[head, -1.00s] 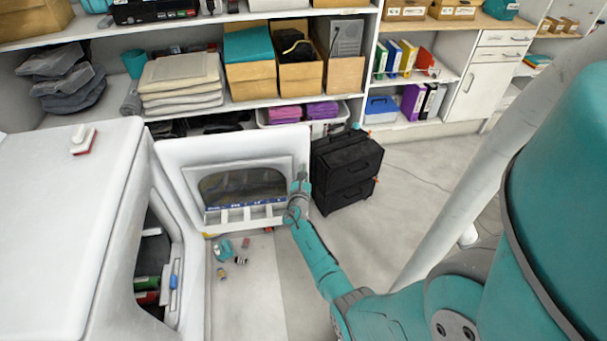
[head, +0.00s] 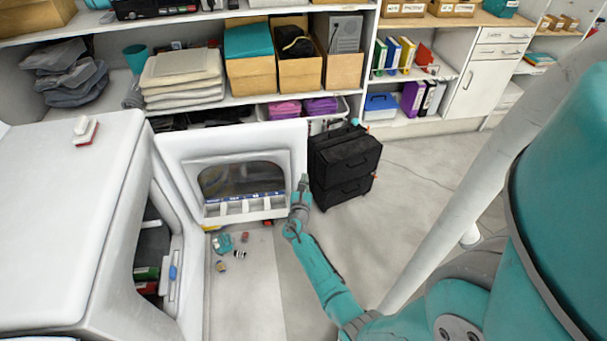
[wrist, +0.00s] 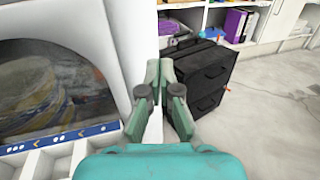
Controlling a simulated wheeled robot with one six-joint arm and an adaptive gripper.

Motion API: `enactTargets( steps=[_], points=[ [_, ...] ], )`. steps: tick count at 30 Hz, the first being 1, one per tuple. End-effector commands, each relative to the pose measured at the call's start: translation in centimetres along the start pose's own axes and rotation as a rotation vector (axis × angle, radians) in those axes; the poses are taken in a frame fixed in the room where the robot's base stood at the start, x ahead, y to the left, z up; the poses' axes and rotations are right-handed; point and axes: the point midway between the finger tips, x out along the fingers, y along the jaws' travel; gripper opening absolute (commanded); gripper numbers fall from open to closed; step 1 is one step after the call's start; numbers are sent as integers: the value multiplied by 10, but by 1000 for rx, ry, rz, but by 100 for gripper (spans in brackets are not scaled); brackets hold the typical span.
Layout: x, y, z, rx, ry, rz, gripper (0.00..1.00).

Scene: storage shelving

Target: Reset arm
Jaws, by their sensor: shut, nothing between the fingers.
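My gripper (head: 304,183) is at the end of my teal arm, near the right edge of the open white door (head: 300,150) of a white cabinet. In the wrist view my gripper (wrist: 160,68) is shut and empty, its two fingers together. The door's edge is just left of the fingers there, and I cannot tell whether they touch. A black drawer case (head: 345,168) stands on the floor just right of and behind the gripper; it also shows in the wrist view (wrist: 208,75).
The white cabinet (head: 60,215) stands open at left. Small items, including a teal one (head: 222,243), lie on the floor below the door. Shelving with boxes (head: 250,75) and folders (head: 412,98) lines the back. The floor (head: 430,175) right of the case is clear.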

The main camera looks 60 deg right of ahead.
Motion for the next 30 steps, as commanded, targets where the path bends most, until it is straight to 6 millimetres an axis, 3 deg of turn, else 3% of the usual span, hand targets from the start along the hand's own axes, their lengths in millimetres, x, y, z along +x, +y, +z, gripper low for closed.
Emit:
enactTargets(
  steps=[9,25,28,30],
  points=[
    [-46,-12,0,0,0,1,0],
    [-65,-15,-5,24,16,11,0],
    [-88,-15,-19,107,67,39,0],
    [-115,-14,-32,203,126,70,0]
  ],
)
